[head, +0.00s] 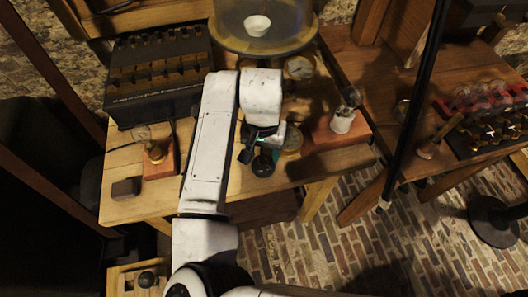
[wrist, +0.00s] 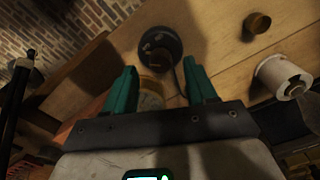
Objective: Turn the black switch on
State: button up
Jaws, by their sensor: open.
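A round black switch (wrist: 160,46) with a small raised part on top sits on the wooden table in the wrist view. In the head view a black round piece (head: 263,165), likely the same switch, shows just below my gripper (head: 262,148). In the wrist view my gripper (wrist: 160,68) has two teal fingers spread apart with nothing held between them. The switch lies just beyond the fingertips, between them in the picture, with a visible gap to each finger. I cannot tell the switch's on or off position.
A brass dial (head: 292,140) stands close to the right of my gripper. A white spool (head: 343,120) stands further right. A glass dome (head: 290,25) is behind. The table's front edge is near.

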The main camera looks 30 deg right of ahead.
aim_at(263, 161)
jog(key=shift+f, duration=1.1)
jog(key=shift+c, duration=0.5)
grip_shut()
